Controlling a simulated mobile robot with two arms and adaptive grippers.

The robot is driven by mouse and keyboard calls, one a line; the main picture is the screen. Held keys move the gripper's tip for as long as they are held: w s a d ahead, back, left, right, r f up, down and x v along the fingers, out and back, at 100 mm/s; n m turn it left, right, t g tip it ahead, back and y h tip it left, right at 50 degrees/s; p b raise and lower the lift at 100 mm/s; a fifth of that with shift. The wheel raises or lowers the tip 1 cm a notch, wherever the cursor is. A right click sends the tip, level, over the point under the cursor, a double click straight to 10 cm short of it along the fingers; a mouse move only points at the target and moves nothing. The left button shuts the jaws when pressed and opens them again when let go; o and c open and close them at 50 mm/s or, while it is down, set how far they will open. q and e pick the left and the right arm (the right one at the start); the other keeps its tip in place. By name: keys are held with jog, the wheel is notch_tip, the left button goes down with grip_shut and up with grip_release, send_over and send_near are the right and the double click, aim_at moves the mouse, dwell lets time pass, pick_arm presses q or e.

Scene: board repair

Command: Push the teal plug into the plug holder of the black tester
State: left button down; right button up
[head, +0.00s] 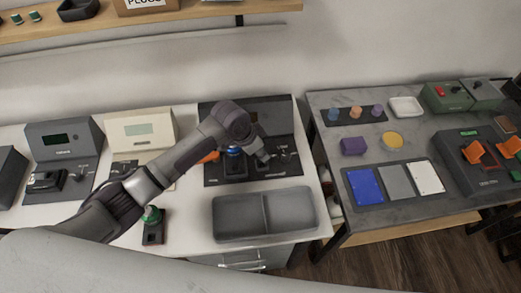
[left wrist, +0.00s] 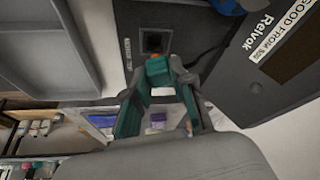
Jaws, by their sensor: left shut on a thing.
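The black tester (head: 280,112) stands at the back of the white bench in the head view. Its dark panel (left wrist: 215,95) fills much of the left wrist view. The plug holder (left wrist: 153,40) shows there as a dark square opening in a raised frame. My left gripper (head: 263,157) is over the tester's right part, and its fingertips (left wrist: 160,87) are shut on the teal plug (left wrist: 158,68). The plug appears just beside the holder opening, which stays visible. I cannot tell whether they touch. In the head view, the arm and gripper hide the plug. My right gripper is not in view.
A grey two-part tray (head: 263,216) lies in front of the tester. A blue part (head: 234,150) and an orange part (head: 208,157) are left of my gripper. A cream tester (head: 140,128) stands further left. A green-topped piece (head: 151,214) is near the front edge.

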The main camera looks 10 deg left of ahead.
pick_arm(q)
jog(key=shift+f, duration=0.7)
dwell(0.6)
dwell(0.8)
jog(key=shift+f, duration=0.4)
dwell(0.8)
jog(key=shift+f+p, duration=0.1)
jog(key=shift+p, duration=0.35)
jog(key=shift+f, duration=0.55)
dwell(1.0)
jog(key=c, duration=0.9)
grip_release()
jog(key=shift+o, duration=1.4)
